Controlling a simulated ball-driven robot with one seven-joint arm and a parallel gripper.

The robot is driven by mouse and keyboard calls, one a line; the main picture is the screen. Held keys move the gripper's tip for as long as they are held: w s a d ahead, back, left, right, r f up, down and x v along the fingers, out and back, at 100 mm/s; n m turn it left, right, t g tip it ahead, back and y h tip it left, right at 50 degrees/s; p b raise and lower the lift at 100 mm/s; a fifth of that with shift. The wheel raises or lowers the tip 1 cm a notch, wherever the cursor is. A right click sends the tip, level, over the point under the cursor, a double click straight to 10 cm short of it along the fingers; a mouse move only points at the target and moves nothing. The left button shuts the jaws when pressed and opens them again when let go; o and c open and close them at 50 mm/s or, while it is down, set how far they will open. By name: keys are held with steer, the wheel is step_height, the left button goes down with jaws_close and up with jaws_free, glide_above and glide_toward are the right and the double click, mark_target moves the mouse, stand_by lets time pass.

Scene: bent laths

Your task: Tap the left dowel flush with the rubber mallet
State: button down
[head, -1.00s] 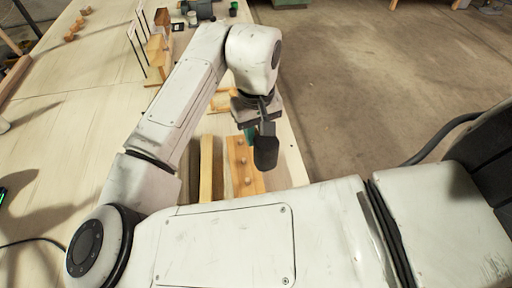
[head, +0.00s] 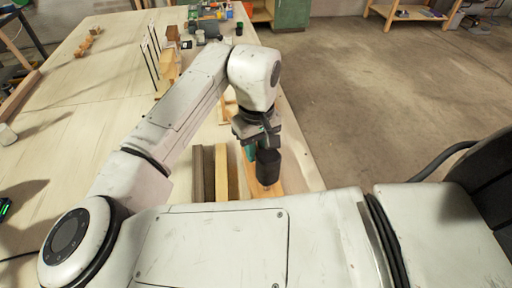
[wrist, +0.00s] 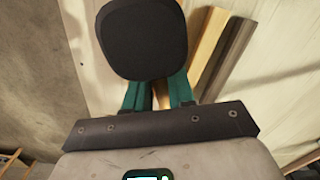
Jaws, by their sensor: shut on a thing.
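My gripper (head: 250,146) has green fingers and is shut on the rubber mallet, whose black head (head: 267,166) hangs over the light wooden board (head: 268,188). In the wrist view the mallet head (wrist: 142,40) stands beyond my green fingers (wrist: 158,93); its grip is mostly hidden. The dowels in the board are hidden behind the mallet head and gripper, the left one included. I cannot tell whether the mallet head touches a dowel or the board.
Pale and dark wooden strips (head: 221,173) lie just left of the board. Upright thin rods (head: 150,48), wooden blocks (head: 168,66) and small containers (head: 200,37) stand farther back. The bench's right edge is close by, with open floor (head: 370,110) beyond.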

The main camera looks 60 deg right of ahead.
step_height(320, 180, down, 6)
steer(key=b, duration=0.3)
steer(key=shift+r, duration=0.15)
step_height(320, 180, up, 6)
steer(key=p, duration=0.5)
step_height(320, 180, up, 4)
steer(key=p, duration=0.4)
steer(key=shift+r+p, duration=0.1)
steer(key=shift+p, duration=0.2)
steer(key=shift+d+f+b, duration=0.1)
steer(key=shift+f+b, duration=0.15)
steer(key=shift+b, duration=0.15)
